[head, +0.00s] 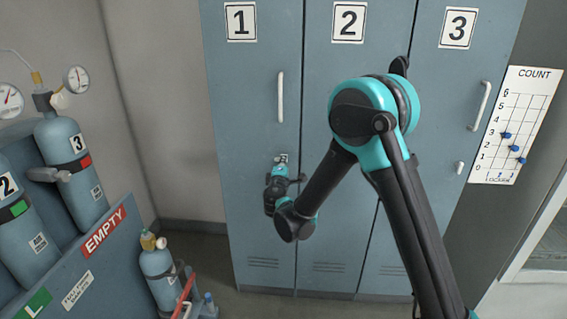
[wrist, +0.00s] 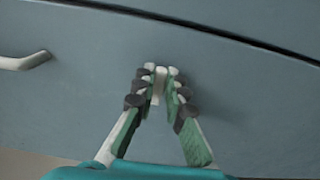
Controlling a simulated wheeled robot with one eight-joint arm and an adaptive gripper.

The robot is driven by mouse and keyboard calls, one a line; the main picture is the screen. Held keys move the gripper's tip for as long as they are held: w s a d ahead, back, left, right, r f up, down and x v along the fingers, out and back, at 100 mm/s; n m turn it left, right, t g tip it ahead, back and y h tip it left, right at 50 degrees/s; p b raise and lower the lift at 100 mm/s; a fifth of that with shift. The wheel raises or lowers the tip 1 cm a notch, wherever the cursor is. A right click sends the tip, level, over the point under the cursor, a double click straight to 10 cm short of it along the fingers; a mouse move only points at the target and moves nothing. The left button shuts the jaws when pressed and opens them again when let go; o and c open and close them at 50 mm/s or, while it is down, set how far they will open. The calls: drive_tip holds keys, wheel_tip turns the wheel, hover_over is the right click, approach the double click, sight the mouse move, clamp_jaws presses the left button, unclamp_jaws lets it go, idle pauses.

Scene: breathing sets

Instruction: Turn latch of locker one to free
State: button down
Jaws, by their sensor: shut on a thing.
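Locker one (head: 245,110) is the blue-grey door under the "1" plate (head: 241,21), and it is shut. Its small pale latch (head: 283,158) is low on the right side of the door, below the handle. My gripper (head: 281,164) is at this latch, mostly hidden by its own wrist in the head view. In the wrist view my gripper (wrist: 160,88) has its fingers closed around the white latch (wrist: 159,84). The fingers cover much of the latch, so I cannot tell which way it is turned.
Locker one's white handle (head: 280,97) is above the latch. Locker two (head: 340,80) is partly behind my arm, and locker three (head: 450,85) shows a small white latch (head: 460,168). A cylinder rack (head: 85,262) and a small cylinder (head: 160,276) stand at left.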

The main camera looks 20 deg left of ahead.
idle(0.4)
drive_tip(key=c, duration=1.6)
unclamp_jaws()
drive_tip(key=shift+o, duration=0.2)
drive_tip(key=shift+s, duration=0.1)
drive_tip(key=v, duration=1.2)
drive_tip(key=shift+f, duration=0.1)
